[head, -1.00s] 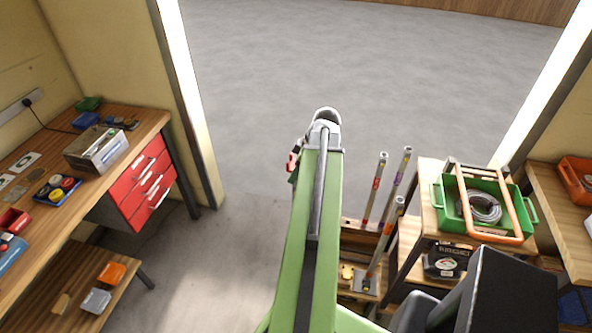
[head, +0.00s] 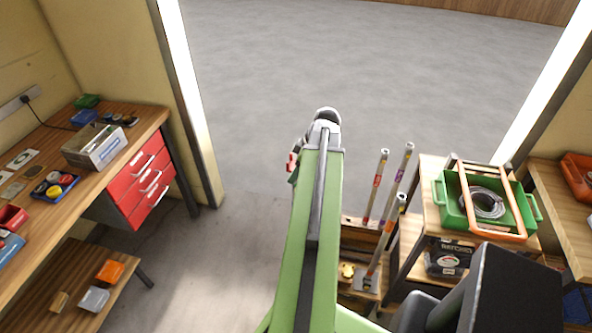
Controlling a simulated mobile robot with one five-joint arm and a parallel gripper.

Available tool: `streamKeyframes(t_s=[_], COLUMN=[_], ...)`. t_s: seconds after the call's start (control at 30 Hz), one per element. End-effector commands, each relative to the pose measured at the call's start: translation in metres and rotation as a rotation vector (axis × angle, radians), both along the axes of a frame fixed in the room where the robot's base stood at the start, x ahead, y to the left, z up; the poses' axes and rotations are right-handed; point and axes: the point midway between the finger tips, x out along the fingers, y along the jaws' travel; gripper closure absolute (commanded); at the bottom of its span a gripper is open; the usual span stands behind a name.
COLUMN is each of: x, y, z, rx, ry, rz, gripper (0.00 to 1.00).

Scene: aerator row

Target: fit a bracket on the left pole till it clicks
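Three upright poles stand in a wooden rack (head: 352,222) right of my arm. One at the back left (head: 375,186) has a red band, one at the back right (head: 397,190) has a purple band, and a nearer one (head: 386,238) has an orange-and-blue band. A small yellow piece (head: 347,270) lies in the rack near the nearer pole's foot; I cannot tell if it is a bracket. My arm reaches forward and hides most of my gripper. A small red, white and dark part (head: 293,161) shows left of the arm; I cannot tell if it is the gripper or something held.
A wooden stand (head: 432,185) at right carries a green crate (head: 449,212) with coiled grey hose (head: 484,203) and an orange frame (head: 487,233). A workbench with red drawers (head: 139,180) stands at left. The grey floor (head: 400,65) ahead is clear.

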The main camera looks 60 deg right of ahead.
Motion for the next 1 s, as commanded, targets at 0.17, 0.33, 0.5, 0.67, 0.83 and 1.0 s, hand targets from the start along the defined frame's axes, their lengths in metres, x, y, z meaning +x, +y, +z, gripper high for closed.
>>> streamKeyframes(t_s=[0.17,0.33,0.5,0.67,0.83,1.0], x=[0.0,0.0,-0.002,-0.011,-0.026,-0.041], y=[0.0,0.0,-0.001,-0.003,-0.008,-0.013], z=[0.0,0.0,0.007,0.038,0.079,0.117], rx=[0.0,0.0,0.0,0.001,0.0,-0.001], ry=[0.0,0.0,0.0,0.0,0.0,0.0], rz=[0.0,0.0,-0.001,-0.002,-0.002,-0.001], gripper=[0.24,0.24,0.24,0.24,0.24,0.24])
